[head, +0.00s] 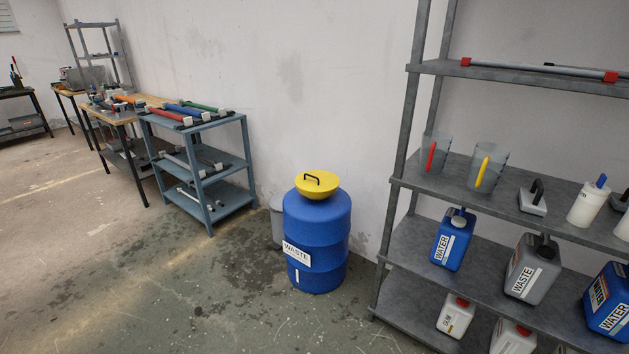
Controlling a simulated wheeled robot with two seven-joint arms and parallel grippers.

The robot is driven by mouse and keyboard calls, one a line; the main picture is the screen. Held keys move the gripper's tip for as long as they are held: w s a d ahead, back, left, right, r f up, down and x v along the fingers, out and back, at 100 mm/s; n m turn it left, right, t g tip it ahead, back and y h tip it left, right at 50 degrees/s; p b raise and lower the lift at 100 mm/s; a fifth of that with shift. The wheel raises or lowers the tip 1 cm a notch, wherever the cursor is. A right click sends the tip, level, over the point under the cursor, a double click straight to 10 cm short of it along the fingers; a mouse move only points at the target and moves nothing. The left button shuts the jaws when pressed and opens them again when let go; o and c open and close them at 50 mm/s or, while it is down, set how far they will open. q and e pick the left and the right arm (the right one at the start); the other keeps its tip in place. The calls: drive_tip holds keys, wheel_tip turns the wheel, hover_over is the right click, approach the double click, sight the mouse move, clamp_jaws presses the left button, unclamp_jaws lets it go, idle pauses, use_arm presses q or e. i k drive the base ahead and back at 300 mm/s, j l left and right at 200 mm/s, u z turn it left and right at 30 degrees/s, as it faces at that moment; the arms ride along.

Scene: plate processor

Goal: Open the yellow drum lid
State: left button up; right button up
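The yellow drum lid (316,186) sits on top of a blue drum (318,243) in the middle of the head view. The drum stands upright on the floor near the wall and carries a white label reading WASTE. Neither of my grippers shows in the head view.
A grey shelf rack (392,185) with jugs and canisters stands close at the right. A blue-grey shelf (205,164) with colored tools stands left of the drum. A grey bin (278,222) is partly hidden behind the drum. The floor (200,300) in front is clear.

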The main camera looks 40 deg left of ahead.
sight(312, 181)
drive_tip(key=i+j, duration=0.25)
drive_tip(key=j, duration=0.2)
drive_tip(key=i+j, duration=0.25)
drive_tip(key=j, duration=0.15)
drive_tip(key=i+j, duration=0.3)
drive_tip(key=j, duration=0.15)
drive_tip(key=i+j, duration=0.25)
drive_tip(key=j, duration=0.15)
